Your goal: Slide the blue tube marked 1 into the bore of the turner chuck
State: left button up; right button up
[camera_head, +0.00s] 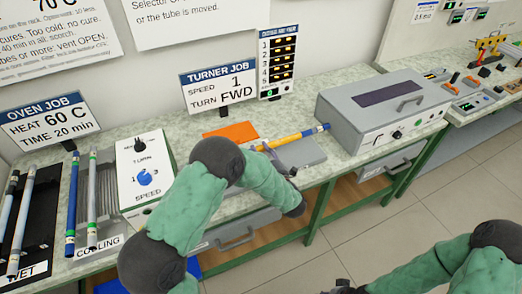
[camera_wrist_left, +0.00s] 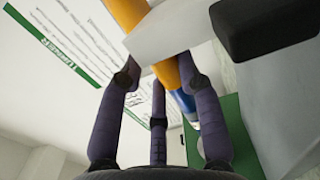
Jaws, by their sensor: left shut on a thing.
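A yellow-orange tube with a blue end (camera_head: 303,134) lies nearly level above the bench under the turner sign. My left gripper (camera_head: 268,149) is shut on this tube; my arm hides part of the hand. In the left wrist view the tube (camera_wrist_left: 188,72) runs along my dark fingers (camera_wrist_left: 160,80), with a grey block (camera_wrist_left: 175,32) close across it. A grey turner part (camera_head: 302,153) is beside the tube in the head view; its bore is hidden. No mark 1 is readable on the tube. My right gripper (camera_head: 345,287) is cut off at the bottom edge.
A blue tube (camera_head: 73,205) and a grey tube (camera_head: 92,205) lie in the cooling rack at left. A white speed box (camera_head: 130,190) and a grey oven-like box (camera_head: 350,125) flank the turner.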

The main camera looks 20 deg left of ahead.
pick_arm(q)
jog(key=shift+s+a+p, duration=0.8)
jog(key=shift+s+a, duration=1.1)
jog(key=shift+s, duration=0.3)
jog(key=shift+r+p, duration=0.1)
jog(key=shift+p, duration=0.25)
dwell(0.4)
jog(key=shift+s+a+p, duration=0.25)
jog(key=shift+s+a, duration=0.65)
jog(key=shift+s, duration=0.2)
jog(key=shift+s+a+p, duration=0.2)
jog(key=shift+s+a, duration=0.7)
jog(key=shift+s, duration=0.15)
dwell(0.7)
jog(key=o, duration=1.2)
jog(key=shift+o, duration=0.2)
jog(key=shift+d, duration=0.1)
jog(key=v, duration=1.1)
jog(key=shift+s+d, duration=0.3)
